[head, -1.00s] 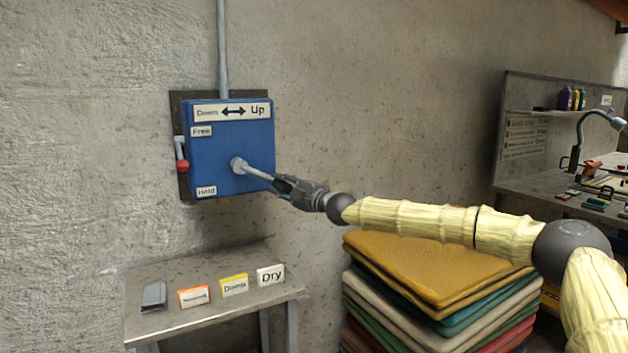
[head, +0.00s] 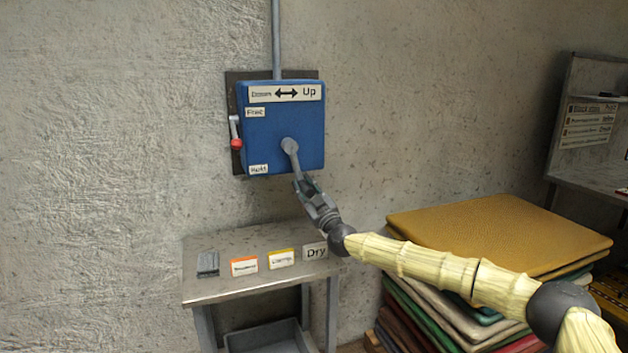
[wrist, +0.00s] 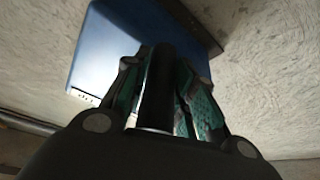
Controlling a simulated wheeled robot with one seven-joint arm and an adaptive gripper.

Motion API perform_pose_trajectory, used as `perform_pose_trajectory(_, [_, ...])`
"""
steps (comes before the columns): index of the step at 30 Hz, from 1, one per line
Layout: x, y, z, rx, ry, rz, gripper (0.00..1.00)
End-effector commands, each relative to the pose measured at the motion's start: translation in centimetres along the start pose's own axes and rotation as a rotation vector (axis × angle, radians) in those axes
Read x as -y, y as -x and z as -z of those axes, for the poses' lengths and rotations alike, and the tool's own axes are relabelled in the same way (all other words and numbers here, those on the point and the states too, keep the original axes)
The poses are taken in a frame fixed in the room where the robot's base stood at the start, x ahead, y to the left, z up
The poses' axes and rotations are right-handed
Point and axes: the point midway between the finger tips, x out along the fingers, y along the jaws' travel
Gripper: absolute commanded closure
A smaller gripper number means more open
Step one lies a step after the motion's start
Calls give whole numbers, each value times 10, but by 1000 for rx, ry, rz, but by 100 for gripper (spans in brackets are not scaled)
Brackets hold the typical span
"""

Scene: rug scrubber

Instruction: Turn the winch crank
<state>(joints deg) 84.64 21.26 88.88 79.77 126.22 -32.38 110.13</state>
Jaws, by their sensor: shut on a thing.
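The blue winch box (head: 262,130) is on the wall, with a "Down / Up" double-arrow label on top and "Free" and "Hold" labels on its left side. The grey winch crank (head: 291,152) comes out of the box front and its arm points down, slightly right. My gripper (head: 307,190) is shut on the crank's handle end, below the hub. In the wrist view the dark crank handle (wrist: 157,92) lies between the green-padded fingers, with the blue box (wrist: 115,50) behind. A lever with a red knob (head: 236,143) is on the box's left side, beside the "Hold" end.
A metal table (head: 215,290) stands below the box, bearing a grey pad and several cards, one reading "Dry" (head: 315,251). A stack of folded rugs (head: 500,235) is at right under my arm. A workbench with a board (head: 590,125) is at far right.

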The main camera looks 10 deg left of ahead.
Motion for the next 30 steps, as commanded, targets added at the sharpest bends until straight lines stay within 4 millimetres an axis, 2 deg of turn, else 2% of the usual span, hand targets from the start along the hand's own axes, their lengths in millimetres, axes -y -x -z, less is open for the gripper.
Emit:
perform_pose_trajectory(3, [12,-2,5,-1,-64,-20,100])
perform_pose_trajectory(10, [20,-3,7,-2,-138,-52,100])
perform_pose_trajectory(27, [21,-2,8,-3,-162,-66,100])
perform_pose_trajectory(28, [21,-2,8,-3,-162,-66,70])
perform_pose_trajectory(30, [21,-2,8,-3,-162,-66,57])
